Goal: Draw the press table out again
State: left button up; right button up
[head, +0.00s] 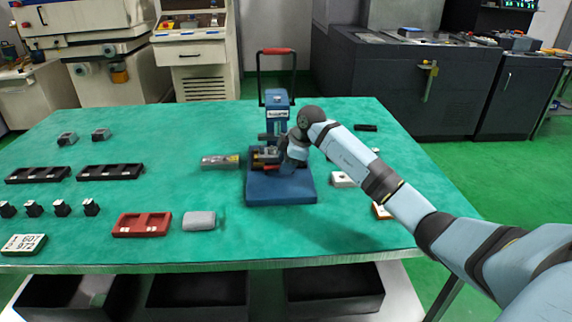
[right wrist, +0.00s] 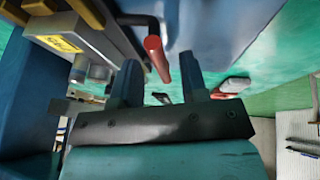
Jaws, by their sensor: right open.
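The blue press (head: 277,112) stands on its blue base plate (head: 281,190) in the middle of the green table. A red grip (head: 271,167) shows low on the press, beside my right gripper (head: 286,164). In the right wrist view the red grip (right wrist: 156,58) on a dark bent rod lies at the gap between the two open fingers of my right gripper (right wrist: 159,66). I cannot tell whether a finger touches it. A grey bar with a yellow label (right wrist: 63,42) is at upper left there. My arm partly hides the press table. My left gripper is out of view.
A grey metal block (head: 219,162) lies left of the press. The press's tall lever with a red top (head: 277,51) rises above it. Black trays (head: 110,172), a red tray (head: 142,225) and a grey block (head: 199,221) are at left. White-topped blocks (head: 343,180) lie at right.

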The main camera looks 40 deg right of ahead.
grip_shut()
jog(key=s+p, duration=0.1)
jog(key=s+a+p, duration=0.1)
jog(key=p, duration=0.1)
jog(key=s+a+p, duration=0.1)
jog(key=s, duration=0.1)
jog(key=shift+a+r, duration=0.15)
jog(key=shift+r, duration=0.2)
jog(key=s+a+p, duration=0.2)
jog(key=s, duration=0.1)
jog(key=s+a+p, duration=0.1)
jog(key=shift+s+f+p, duration=0.25)
jog(key=shift+s+p, duration=0.05)
jog(key=shift+s, duration=0.1)
jog(key=shift+s+a, duration=0.2)
jog(key=shift+f, duration=0.1)
jog(key=shift+w+d, duration=0.1)
jog(key=shift+w, duration=0.05)
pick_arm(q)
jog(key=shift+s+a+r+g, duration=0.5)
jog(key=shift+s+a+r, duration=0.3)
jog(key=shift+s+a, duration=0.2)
pick_arm(e)
grip_release()
